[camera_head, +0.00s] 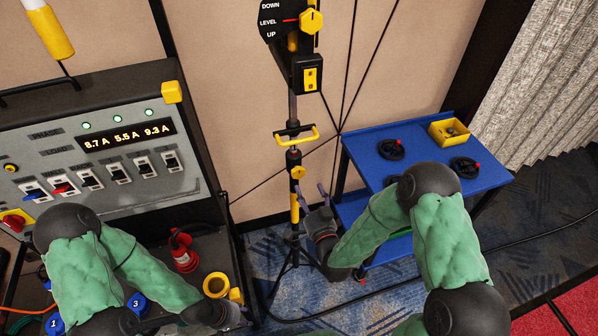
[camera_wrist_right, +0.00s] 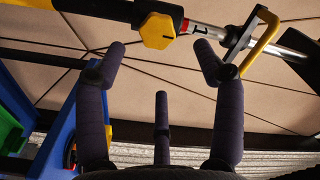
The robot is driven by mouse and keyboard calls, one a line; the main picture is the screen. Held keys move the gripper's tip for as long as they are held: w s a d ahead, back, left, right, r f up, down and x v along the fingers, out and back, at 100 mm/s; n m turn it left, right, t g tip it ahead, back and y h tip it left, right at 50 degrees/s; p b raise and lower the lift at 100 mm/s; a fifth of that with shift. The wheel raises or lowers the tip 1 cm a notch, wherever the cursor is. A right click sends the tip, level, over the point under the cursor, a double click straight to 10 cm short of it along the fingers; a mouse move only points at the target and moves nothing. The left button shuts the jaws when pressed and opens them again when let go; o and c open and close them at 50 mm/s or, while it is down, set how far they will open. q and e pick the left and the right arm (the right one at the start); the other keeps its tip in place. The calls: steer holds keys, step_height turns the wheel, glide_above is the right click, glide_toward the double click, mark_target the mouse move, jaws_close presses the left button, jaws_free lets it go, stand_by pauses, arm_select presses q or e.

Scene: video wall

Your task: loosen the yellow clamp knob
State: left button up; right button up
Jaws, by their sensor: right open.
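The yellow clamp knob (camera_head: 298,173) sits on the upright pole of the black-and-yellow stand (camera_head: 294,210), below a yellow crossbar handle (camera_head: 310,136). In the right wrist view the knob (camera_wrist_right: 157,31) is a six-sided yellow piece at the top, just beyond the fingertips. My right gripper (camera_head: 313,190) is beside the pole, below and right of the knob; its dark fingers (camera_wrist_right: 160,62) are spread and empty, apart from the knob. My left gripper (camera_head: 236,315) is low at the left, near a yellow ring; its fingers are too hidden to tell their state.
A grey control panel (camera_head: 100,130) is at the left. Another yellow knob (camera_head: 312,21) is on the stand's head. A red cone-shaped item (camera_head: 182,252) is near my left arm.

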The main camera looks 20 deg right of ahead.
mark_target(300, 174)
steer(key=w, duration=0.9)
steer(key=shift+a, duration=0.1)
steer(key=shift+w, duration=0.1)
steer(key=c, duration=1.2)
